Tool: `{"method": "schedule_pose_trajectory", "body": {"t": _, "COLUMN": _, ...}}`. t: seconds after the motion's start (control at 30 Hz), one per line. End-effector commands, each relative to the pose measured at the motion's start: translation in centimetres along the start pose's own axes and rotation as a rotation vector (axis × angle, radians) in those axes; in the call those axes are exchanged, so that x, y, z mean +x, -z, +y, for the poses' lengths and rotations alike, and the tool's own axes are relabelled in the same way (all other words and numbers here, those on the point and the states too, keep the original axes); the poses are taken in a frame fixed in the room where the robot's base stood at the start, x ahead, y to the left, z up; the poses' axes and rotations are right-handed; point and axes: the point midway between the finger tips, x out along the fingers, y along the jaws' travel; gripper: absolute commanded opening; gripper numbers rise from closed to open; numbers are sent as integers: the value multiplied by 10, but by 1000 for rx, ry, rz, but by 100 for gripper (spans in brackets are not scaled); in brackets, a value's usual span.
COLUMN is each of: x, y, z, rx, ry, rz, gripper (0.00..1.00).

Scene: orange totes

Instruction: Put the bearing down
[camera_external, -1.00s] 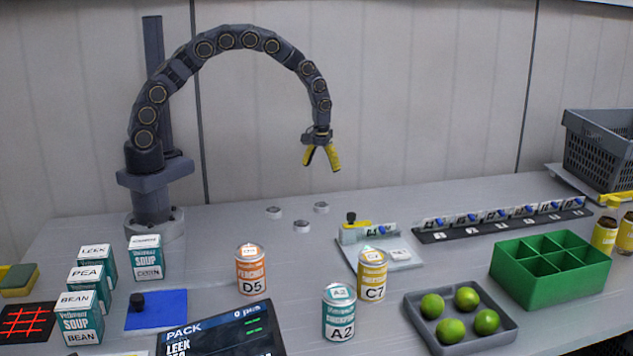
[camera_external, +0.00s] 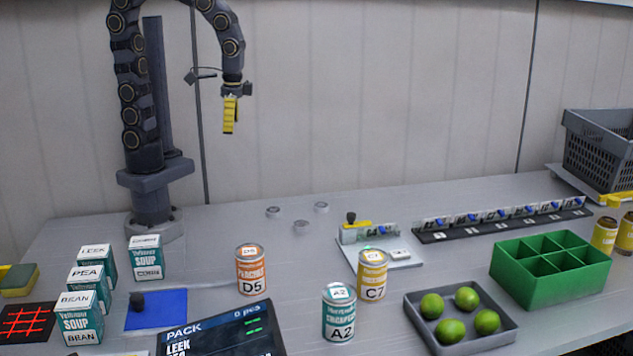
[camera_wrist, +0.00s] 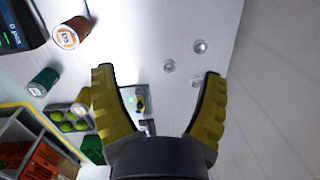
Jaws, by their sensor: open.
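Three small round silver pieces, which look like bearings, lie on the grey table: one on the left (camera_external: 273,211), one in front (camera_external: 301,226) and one on the right (camera_external: 321,207). They also show in the wrist view, the clearest of them bright and ring-like (camera_wrist: 200,46). My gripper (camera_external: 230,130) hangs high above the table, to the left of and well above these pieces. In the wrist view its yellow fingers (camera_wrist: 158,85) are spread wide with nothing between them. No bearing is in my gripper.
A pale fixture with a yellow block and black knob (camera_external: 380,250) stands right of the pieces. Cans (camera_external: 251,270), a lime tray (camera_external: 460,345) and a green divided box (camera_external: 550,285) stand nearer the front. A black strip of small bins (camera_external: 500,232) lies behind.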

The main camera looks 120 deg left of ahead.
Motion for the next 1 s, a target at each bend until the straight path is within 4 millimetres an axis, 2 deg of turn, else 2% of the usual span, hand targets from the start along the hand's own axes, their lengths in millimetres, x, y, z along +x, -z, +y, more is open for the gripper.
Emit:
{"method": "schedule_pose_trajectory", "body": {"t": 0.03, "x": -5, "y": -27, "z": 8, "rx": 105, "ry": -2, "rz": 2, "gripper": 74}}
{"method": "schedule_pose_trajectory", "body": {"t": 0.1, "x": -6, "y": -61, "z": 11, "rx": 234, "ry": -1, "rz": -11, "gripper": 74}}
{"method": "schedule_pose_trajectory", "body": {"t": 0.2, "x": -4, "y": -100, "z": 9, "rx": 396, "ry": 7, "rz": -28, "gripper": 74}}
{"method": "schedule_pose_trajectory", "body": {"t": 0.33, "x": 0, "y": -130, "z": 4, "rx": 540, "ry": 16, "rz": -40, "gripper": 74}}
{"method": "schedule_pose_trajectory", "body": {"t": 0.5, "x": 3, "y": -143, "z": 1, "rx": 606, "ry": 22, "rz": -47, "gripper": 74}}
{"method": "schedule_pose_trajectory", "body": {"t": 1.0, "x": 3, "y": -143, "z": 1, "rx": 602, "ry": 22, "rz": -48, "gripper": 74}}
